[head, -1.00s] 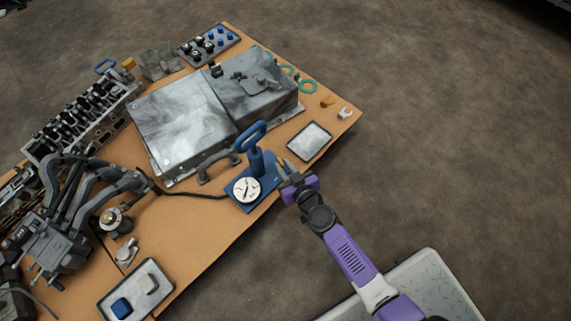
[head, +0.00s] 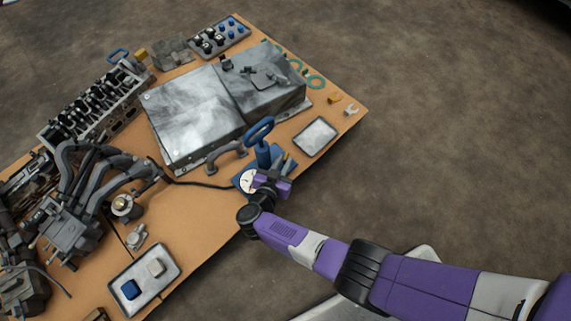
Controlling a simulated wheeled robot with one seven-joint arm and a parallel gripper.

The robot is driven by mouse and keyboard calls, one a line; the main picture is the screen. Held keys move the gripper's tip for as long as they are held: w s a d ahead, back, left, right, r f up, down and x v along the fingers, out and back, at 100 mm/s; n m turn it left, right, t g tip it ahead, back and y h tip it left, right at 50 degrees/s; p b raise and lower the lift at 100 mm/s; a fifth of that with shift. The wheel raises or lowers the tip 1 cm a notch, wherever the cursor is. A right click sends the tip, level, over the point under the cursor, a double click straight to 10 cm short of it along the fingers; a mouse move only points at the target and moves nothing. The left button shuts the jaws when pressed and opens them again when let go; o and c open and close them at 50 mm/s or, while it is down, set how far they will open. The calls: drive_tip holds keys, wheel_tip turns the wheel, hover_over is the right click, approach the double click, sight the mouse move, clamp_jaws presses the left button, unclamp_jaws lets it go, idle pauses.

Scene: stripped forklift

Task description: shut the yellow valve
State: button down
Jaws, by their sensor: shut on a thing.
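A blue hand pump (head: 263,155) with a loop handle stands at the bench's front edge, with a white dial gauge (head: 249,181) on its base. My purple gripper (head: 277,172) is at the right front of the pump base, just right of the gauge and partly covering it. It is shut on a small part there, which by its place seems to be the yellow valve. My gripper and wrist hide that part, so its colour and turn cannot be made out.
A large grey metal case (head: 196,116) lies behind the pump. A pale tray (head: 316,136) is to the right. Another tray (head: 145,281) holds a blue and a whitish block. A dark hose (head: 198,183) runs left from the pump. The floor to the right is clear.

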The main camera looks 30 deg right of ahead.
drive_tip(key=shift+w+a+r+m+g+h+b, duration=0.1)
drive_tip(key=shift+w+m+g+h+b, duration=0.15)
drive_tip(key=shift+m+g+h+b, duration=0.35)
drive_tip(key=shift+w+a+m+g+h+b, duration=0.1)
drive_tip(key=shift+w+m+g+h+b, duration=0.25)
drive_tip(key=shift+m+g+b, duration=0.35)
drive_tip(key=shift+d+r+m+h, duration=0.1)
drive_tip(key=shift+d+m+h, duration=0.15)
drive_tip(key=shift+m, duration=0.05)
drive_tip(key=c, duration=1.5)
unclamp_jaws()
drive_tip(key=shift+s, duration=0.1)
drive_tip(key=shift+a, duration=0.1)
drive_tip(key=p+v, duration=0.2)
drive_tip(key=v, duration=0.4)
drive_tip(key=shift+a+r, duration=0.1)
drive_tip(key=shift+v, duration=0.75)
